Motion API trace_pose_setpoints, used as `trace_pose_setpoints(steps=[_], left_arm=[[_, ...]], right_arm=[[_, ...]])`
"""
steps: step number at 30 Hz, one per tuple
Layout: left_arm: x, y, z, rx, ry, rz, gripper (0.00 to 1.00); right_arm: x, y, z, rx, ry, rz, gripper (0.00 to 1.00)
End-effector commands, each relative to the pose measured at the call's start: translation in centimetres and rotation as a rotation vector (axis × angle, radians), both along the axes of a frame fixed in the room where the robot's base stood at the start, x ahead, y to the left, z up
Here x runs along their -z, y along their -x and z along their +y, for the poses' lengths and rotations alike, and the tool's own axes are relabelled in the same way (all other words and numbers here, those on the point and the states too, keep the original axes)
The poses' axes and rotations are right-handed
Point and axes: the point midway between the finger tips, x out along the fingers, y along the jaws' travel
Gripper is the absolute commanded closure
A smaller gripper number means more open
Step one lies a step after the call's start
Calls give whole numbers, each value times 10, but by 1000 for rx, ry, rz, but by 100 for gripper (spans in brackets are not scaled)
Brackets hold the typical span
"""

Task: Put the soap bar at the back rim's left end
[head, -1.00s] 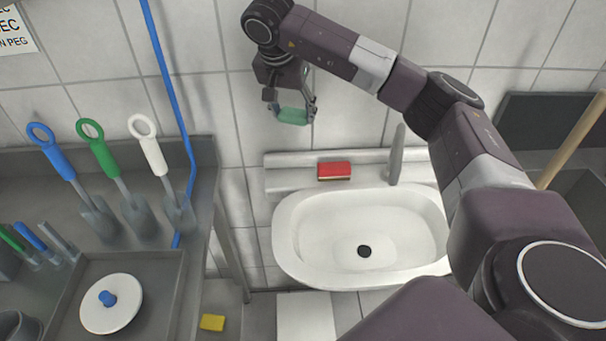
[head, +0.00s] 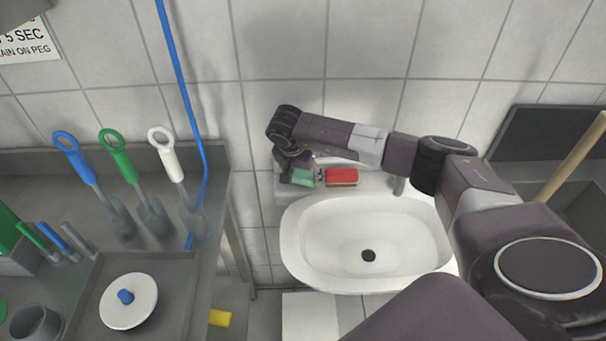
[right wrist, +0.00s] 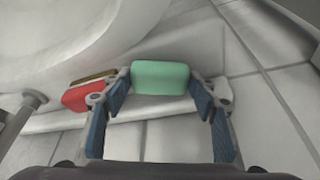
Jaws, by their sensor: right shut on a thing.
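The soap bar is a green block (head: 303,177), at the left end of the back rim (head: 372,183) of the white sink (head: 330,270). My right gripper (head: 306,172) is shut on it. The right wrist view shows the soap bar (right wrist: 160,76) between the blue-padded fingertips of that gripper (right wrist: 160,88), over or at the rim's end (right wrist: 185,104). I cannot tell whether the soap bar touches the rim. A red sponge (head: 342,175) lies on the rim just right of the soap bar; it also shows in the right wrist view (right wrist: 80,97). My left gripper is not in view.
The faucet (head: 399,186) stands on the rim right of the sponge. A tiled wall is close behind. A steel counter at left holds blue, green and white-handled brushes (head: 120,150) and a lidded dish (head: 128,300). A blue hose (head: 178,80) hangs above it.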

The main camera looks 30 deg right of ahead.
Motion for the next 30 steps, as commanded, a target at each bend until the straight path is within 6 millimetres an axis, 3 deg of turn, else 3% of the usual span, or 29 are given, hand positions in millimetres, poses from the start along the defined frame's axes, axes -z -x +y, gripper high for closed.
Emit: trace_pose_setpoints(steps=[14,15,16,28,30], left_arm=[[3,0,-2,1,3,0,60],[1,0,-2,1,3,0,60],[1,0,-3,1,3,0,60],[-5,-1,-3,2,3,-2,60],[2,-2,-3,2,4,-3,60]], right_arm=[[13,-1,0,0,0,-1,76],[11,0,0,0,0,-1,43],[11,0,0,0,0,-1,40],[5,0,0,0,0,-1,39],[0,0,3,-2,0,-4,39]])
